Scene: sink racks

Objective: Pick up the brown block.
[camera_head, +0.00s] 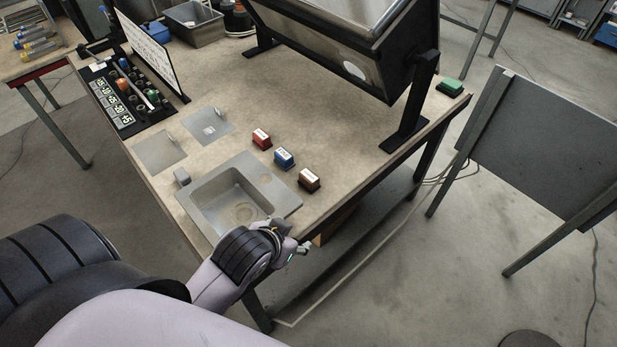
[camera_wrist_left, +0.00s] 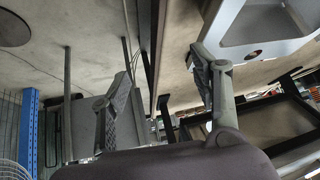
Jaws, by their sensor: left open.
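The brown block (camera_head: 309,180) has a white label on top and stands on the table near its right front edge, just right of the sink. My left gripper (camera_head: 292,247) is at the front edge of the table, by the sink's near right corner, below the brown block in the head view and apart from it. In the left wrist view the two fingers of my left gripper (camera_wrist_left: 160,68) are spread with nothing between them. I cannot make out the brown block in the left wrist view. My right gripper is not in view.
A blue block (camera_head: 284,158) and a red block (camera_head: 261,139) stand in a row behind the brown one. The grey sink (camera_head: 283,199) is left of it. A large tilted metal box (camera_head: 335,55) on a black stand is farther back. A green block (camera_head: 450,87) sits at the far right corner.

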